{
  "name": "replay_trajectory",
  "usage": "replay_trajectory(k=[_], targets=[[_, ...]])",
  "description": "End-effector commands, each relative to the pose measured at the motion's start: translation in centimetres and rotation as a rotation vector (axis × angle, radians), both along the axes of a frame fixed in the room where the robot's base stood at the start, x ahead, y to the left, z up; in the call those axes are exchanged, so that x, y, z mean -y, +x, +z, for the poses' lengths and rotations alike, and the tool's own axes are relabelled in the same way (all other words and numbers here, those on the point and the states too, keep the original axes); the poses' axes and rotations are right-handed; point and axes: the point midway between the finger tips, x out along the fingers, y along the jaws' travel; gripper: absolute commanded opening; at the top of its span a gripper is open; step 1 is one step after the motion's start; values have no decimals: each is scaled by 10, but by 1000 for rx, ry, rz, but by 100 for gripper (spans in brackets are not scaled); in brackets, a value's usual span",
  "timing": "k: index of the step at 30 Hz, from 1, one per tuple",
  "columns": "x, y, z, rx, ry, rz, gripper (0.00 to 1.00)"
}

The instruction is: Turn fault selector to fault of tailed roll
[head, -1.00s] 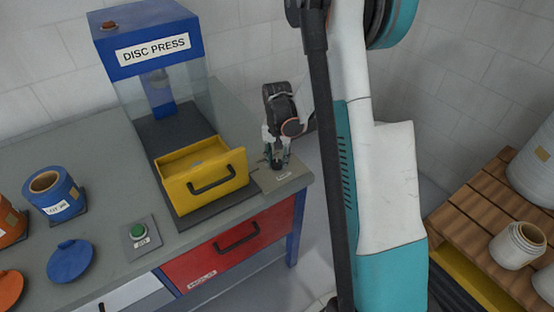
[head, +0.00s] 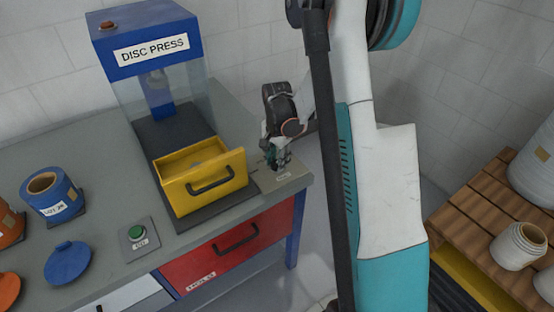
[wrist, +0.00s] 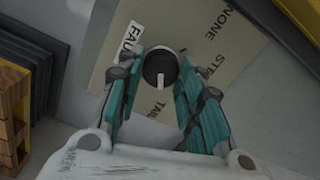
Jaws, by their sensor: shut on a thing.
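The fault selector is a round dark knob (wrist: 160,68) with a white pointer mark, set on a beige plate (wrist: 215,45). The plate reads FAULT, NONE, STE… and TAIL…; parts of the words are hidden. The pointer faces down in the wrist view, roughly toward the TAIL… word. My gripper (wrist: 160,82) is shut on the knob, with a teal finger at each side. In the head view my gripper (head: 277,163) is at the plate (head: 292,180) on the bench's right corner, and hides the knob.
An open yellow drawer (head: 205,185) of the disc press (head: 155,50) stands just left of the plate. A wooden pallet (head: 470,215) stands at the right.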

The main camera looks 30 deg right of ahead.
Motion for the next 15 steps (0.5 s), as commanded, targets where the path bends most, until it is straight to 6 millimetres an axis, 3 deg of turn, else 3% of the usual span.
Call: replay_trajectory(k=[9, 10, 12, 15], targets=[[0, 1, 0, 1, 0, -1, 10], [0, 1, 0, 1, 0, -1, 38], [0, 1, 0, 1, 0, -1, 54], [0, 0, 0, 1, 0, -1, 54]])
